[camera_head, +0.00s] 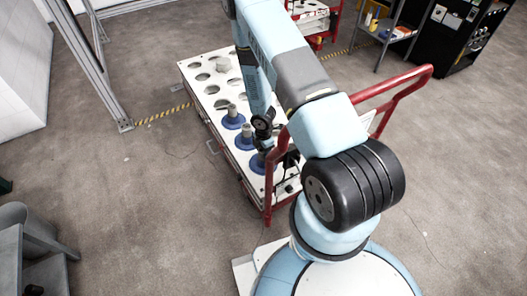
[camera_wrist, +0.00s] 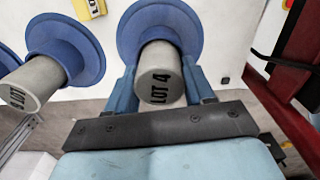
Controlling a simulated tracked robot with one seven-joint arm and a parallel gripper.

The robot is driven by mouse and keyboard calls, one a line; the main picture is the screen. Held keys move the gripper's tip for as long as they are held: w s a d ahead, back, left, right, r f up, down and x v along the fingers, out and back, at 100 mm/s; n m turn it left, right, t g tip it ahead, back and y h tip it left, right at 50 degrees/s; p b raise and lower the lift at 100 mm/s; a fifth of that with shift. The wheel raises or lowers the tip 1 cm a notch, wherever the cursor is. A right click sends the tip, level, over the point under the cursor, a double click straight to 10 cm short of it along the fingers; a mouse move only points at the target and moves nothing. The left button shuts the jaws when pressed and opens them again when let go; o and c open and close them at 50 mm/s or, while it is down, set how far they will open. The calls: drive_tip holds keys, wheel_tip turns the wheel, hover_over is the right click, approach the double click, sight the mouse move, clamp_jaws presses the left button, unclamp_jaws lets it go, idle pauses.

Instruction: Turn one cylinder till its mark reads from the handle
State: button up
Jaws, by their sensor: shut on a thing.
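A grey cylinder (camera_wrist: 155,60) marked "LOT 4" stands in a blue collar (camera_wrist: 190,25) in the wrist view. Its mark runs up the picture, with the L lowest. My gripper (camera_wrist: 160,88) is shut on this cylinder, one blue finger on each side. In the head view my gripper (camera_head: 262,146) is low over the cart's near end, beside a blue collar (camera_head: 257,167); my arm partly hides this spot. A second grey cylinder (camera_wrist: 35,80) in a blue collar is at left, its mark looking upside down. The red handle (camera_head: 400,80) rises from the cart's near end.
The white cart top (camera_head: 193,70) has several round holes, some empty. Other collared cylinders (camera_head: 244,137) stand close beside my gripper. A red post (camera_wrist: 290,110) is close on the right in the wrist view. Floor left of the cart is open.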

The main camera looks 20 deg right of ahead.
drive_tip(key=o, duration=1.5)
drive_tip(key=shift+r, duration=0.15)
wheel_tip(320, 180, up, 13)
drive_tip(key=shift+r, duration=0.2)
drive_tip(key=shift+w+r, duration=0.1)
drive_tip(key=s+d+r+m+t+h, duration=0.15)
drive_tip(key=r+m, duration=0.35)
drive_tip(key=r, duration=1.1)
drive_tip(key=d+r+m+t+h, duration=0.15)
drive_tip(key=r+m, duration=0.45)
drive_tip(key=r, duration=1.1)
drive_tip(key=s+a+r+m+t+y, duration=0.2)
drive_tip(key=s+r+m, duration=0.8)
drive_tip(key=s+r, duration=0.8)
drive_tip(key=s+a+y, duration=0.1)
drive_tip(key=s, duration=0.3)
drive_tip(key=shift+s+r+t, duration=0.25)
drive_tip(key=shift+r+t, duration=0.05)
drive_tip(key=shift+r, duration=0.1)
